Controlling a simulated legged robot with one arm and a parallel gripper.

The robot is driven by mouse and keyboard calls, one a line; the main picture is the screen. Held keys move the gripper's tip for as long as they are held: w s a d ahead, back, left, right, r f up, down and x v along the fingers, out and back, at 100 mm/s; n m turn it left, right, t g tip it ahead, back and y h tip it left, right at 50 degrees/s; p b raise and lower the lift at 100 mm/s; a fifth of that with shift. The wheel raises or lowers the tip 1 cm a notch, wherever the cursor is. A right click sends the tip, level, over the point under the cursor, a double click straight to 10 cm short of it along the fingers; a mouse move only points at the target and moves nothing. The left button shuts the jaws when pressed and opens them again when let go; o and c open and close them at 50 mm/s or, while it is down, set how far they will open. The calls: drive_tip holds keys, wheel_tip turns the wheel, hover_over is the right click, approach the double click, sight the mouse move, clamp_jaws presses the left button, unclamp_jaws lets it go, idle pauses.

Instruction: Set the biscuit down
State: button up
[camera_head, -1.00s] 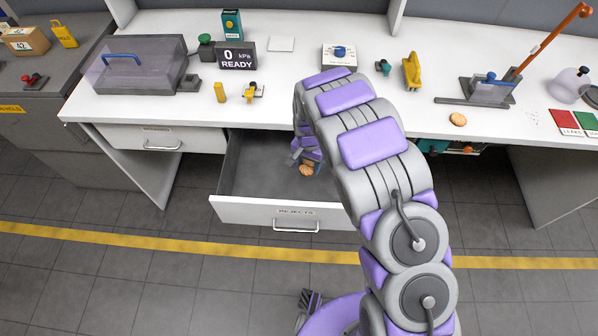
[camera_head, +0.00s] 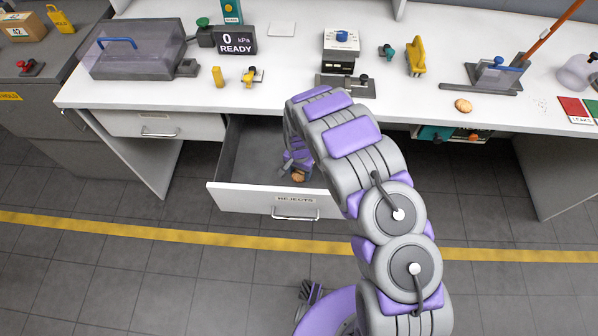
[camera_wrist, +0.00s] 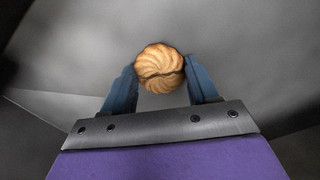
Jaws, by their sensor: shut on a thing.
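A round golden biscuit (camera_wrist: 160,68) with a swirled top sits between the two blue fingers of my gripper (camera_wrist: 163,88) in the wrist view. A dark line like a crack crosses its middle. In the head view my gripper (camera_head: 294,166) is down inside the open drawer marked REJECTS (camera_head: 297,199), and the biscuit (camera_head: 298,176) shows just below the fingers. My arm hides the right part of the drawer. I cannot tell whether the biscuit touches the drawer floor.
Another biscuit (camera_head: 463,106) lies on the white bench (camera_head: 410,110) to the right, beside a grey fixture (camera_head: 490,80). The READY display (camera_head: 236,42) stands at the back. The drawer's left part is empty; its front wall stands close to my gripper.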

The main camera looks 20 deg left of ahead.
sight(299, 173)
drive_tip(key=shift+a, duration=0.1)
drive_tip(key=o, duration=0.7)
drive_tip(key=shift+f, duration=0.1)
wheel_tip(299, 173, up, 12)
drive_tip(key=p, duration=0.3)
drive_tip(key=s+d+r, duration=0.4)
drive_tip(key=d+r, duration=0.6)
drive_tip(key=r, duration=0.1)
drive_tip(key=s+d+r, duration=0.3)
drive_tip(key=d+r, duration=0.8)
drive_tip(key=shift+n+g, duration=0.9)
drive_tip(key=s+d+r, duration=0.3)
drive_tip(key=s, duration=0.6)
drive_tip(key=s+d+r, duration=0.2)
drive_tip(key=s+d, duration=0.1)
drive_tip(key=s, duration=0.5)
drive_tip(key=s+d+r, duration=0.3)
drive_tip(key=s+d, duration=0.1)
drive_tip(key=s, duration=0.5)
drive_tip(key=shift+s+r, duration=0.3)
